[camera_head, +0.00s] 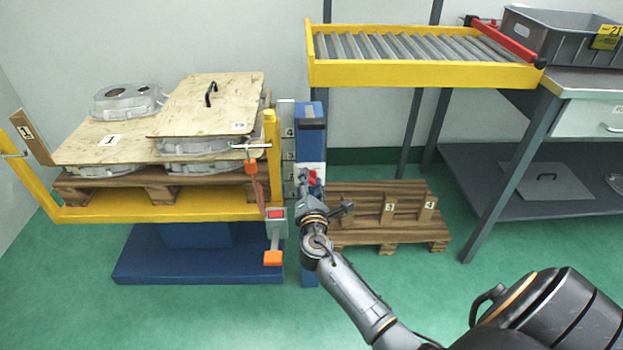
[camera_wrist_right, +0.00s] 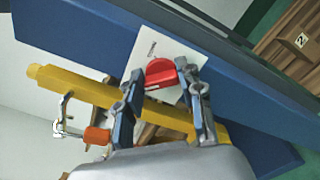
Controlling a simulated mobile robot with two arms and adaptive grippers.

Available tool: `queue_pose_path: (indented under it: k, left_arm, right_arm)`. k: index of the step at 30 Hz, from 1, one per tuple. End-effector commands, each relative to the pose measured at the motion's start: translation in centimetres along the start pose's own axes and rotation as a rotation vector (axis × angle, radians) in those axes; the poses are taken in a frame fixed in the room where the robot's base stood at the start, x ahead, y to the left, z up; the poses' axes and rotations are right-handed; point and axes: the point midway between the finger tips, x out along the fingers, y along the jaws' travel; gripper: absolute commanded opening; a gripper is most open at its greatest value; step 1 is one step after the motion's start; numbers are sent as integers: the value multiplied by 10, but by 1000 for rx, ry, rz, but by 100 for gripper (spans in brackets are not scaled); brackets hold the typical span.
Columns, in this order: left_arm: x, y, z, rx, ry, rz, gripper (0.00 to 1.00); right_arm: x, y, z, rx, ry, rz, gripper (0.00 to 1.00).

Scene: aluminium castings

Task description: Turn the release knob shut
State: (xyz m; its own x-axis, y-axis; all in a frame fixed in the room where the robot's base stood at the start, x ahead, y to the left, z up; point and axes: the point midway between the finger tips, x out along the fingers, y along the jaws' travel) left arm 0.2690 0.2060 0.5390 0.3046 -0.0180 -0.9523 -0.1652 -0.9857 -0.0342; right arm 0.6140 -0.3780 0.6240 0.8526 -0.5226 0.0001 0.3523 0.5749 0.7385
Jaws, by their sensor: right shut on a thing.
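The red release knob (camera_wrist_right: 160,72) sits on a white plate (camera_wrist_right: 186,50) on a blue post. In the wrist view the two fingers of my right gripper (camera_wrist_right: 160,78) stand on either side of the knob, shut on it. In the head view the knob (camera_head: 313,177) shows as a small red patch on the front of the blue post (camera_head: 310,142), partly hidden by my right gripper (camera_head: 308,186). The exact angle of the knob is hard to read. My left gripper is not in view.
A yellow lift platform (camera_head: 190,207) left of the post carries castings and wooden boards. A control box (camera_head: 276,216) hangs near its front corner. A wooden pallet (camera_head: 385,235) lies right of the post, below a roller conveyor (camera_head: 430,75). A workbench stands at right.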

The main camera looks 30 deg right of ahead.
Motion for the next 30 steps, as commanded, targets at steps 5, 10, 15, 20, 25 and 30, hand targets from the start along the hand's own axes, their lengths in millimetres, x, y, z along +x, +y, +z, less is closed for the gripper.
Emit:
queue_pose_path:
  k: [5, 10, 15, 20, 25, 30]
  left_arm:
    - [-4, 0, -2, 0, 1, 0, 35]
    - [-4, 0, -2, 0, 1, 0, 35]
    - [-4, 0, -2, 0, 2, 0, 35]
    - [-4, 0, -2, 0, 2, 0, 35]
    - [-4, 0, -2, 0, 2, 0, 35]
    - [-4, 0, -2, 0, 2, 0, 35]
  right_arm:
    - [0, 1, 1, -45, -1, 1, 6]
    - [0, 1, 0, -62, -1, 1, 6]
    - [0, 1, 0, -64, -1, 1, 6]
    - [0, 1, 0, -64, -1, 1, 6]
    - [0, 1, 0, -63, -1, 1, 60]
    - [0, 0, 0, -62, -1, 0, 60]
